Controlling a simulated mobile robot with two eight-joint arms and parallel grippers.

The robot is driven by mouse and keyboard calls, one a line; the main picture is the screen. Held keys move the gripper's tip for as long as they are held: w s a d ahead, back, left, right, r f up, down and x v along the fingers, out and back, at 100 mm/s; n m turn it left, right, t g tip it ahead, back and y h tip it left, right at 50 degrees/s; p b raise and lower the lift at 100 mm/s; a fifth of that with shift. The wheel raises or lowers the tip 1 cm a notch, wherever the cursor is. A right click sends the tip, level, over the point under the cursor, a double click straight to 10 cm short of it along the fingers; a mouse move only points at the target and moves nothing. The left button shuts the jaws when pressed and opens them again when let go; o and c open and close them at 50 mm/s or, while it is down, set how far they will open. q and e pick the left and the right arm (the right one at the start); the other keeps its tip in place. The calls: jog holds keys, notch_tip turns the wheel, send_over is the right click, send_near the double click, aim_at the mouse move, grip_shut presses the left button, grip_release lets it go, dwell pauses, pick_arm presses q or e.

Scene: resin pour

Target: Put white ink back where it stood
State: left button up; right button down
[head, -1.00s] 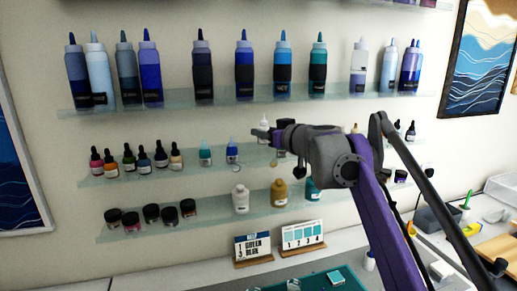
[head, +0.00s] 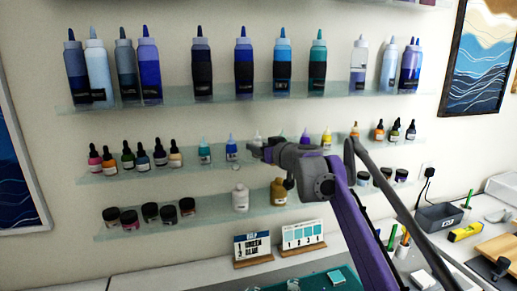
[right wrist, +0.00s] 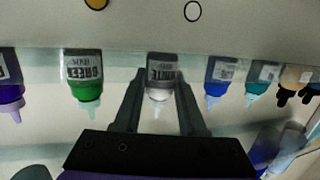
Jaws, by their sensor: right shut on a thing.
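The white ink (right wrist: 161,78) is a small bottle with a white nozzle and a dark label reading WHITE. In the right wrist view it appears upside down between the two fingers of my right gripper (right wrist: 160,92), which is shut on it. In the head view the white ink (head: 257,138) shows just above my right gripper (head: 258,151), at the middle glass shelf (head: 215,168). It is upright, in line with the neighbouring inks. I cannot tell whether its base touches the shelf. My left gripper is not in view.
A blue ink (head: 231,144) and a teal ink (head: 205,151) stand left of it. A green ink (right wrist: 84,75) stands on its other side, with a purple ink (head: 305,137) and a yellow ink (head: 326,140) further right. Tall bottles fill the shelf above.

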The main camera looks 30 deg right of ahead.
jog(key=shift+c, duration=2.4)
grip_release()
jog(key=shift+f, duration=0.1)
jog(key=shift+s+r, duration=0.2)
jog(key=shift+s, duration=0.1)
jog(key=s+r, duration=0.1)
jog(key=s, duration=1)
jog(key=shift+r, duration=0.35)
jog(key=shift+s, duration=0.1)
